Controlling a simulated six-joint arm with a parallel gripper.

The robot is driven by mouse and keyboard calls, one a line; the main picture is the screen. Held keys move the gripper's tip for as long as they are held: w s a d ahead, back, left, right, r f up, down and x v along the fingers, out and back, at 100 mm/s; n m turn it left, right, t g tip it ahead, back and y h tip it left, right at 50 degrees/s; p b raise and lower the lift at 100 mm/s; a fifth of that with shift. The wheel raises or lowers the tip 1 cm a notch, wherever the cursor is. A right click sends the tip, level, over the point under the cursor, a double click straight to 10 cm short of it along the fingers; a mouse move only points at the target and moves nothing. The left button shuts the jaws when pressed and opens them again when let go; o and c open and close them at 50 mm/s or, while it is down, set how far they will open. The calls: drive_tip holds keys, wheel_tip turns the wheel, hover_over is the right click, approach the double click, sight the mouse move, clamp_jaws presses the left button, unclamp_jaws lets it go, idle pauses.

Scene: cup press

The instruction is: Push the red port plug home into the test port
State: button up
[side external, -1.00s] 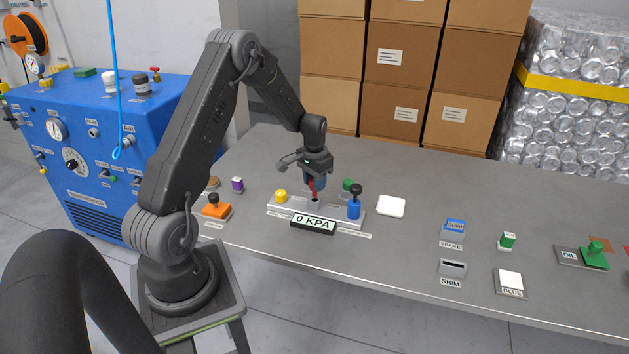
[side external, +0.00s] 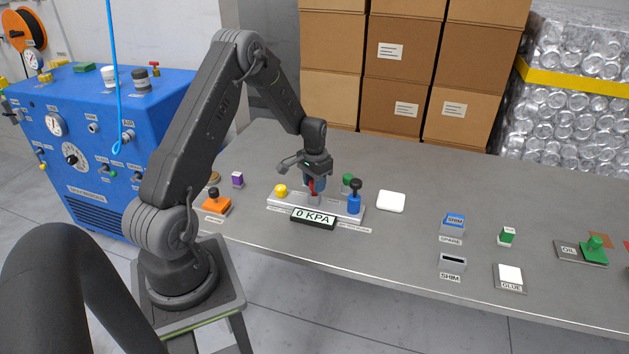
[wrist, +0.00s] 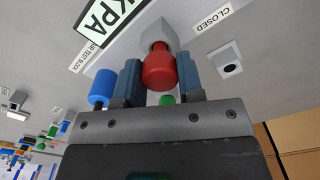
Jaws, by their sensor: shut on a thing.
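The red port plug (side external: 312,187) is between the blue fingers of my gripper (side external: 314,184). In the wrist view the plug (wrist: 160,72) shows as a rounded red body, with a finger on each side. My gripper is shut on it, pointing down over the pale test block (side external: 278,203). The plug's lower end meets the grey test port (side external: 313,200), which also shows in the wrist view (wrist: 154,32). The tip is hidden, so I cannot tell how deep it sits. The display (side external: 313,217) in front of the block reads 0 KPA.
A yellow knob (side external: 281,190) stands left of the port. An orange block (side external: 216,206) lies further left, a white pad (side external: 391,201) to the right.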

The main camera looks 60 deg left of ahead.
drive_tip(key=shift+f, duration=0.8)
drive_tip(key=o, duration=1.1)
drive_tip(key=shift+r, duration=0.15)
wheel_tip(320, 180, up, 14)
drive_tip(key=shift+f, duration=0.15)
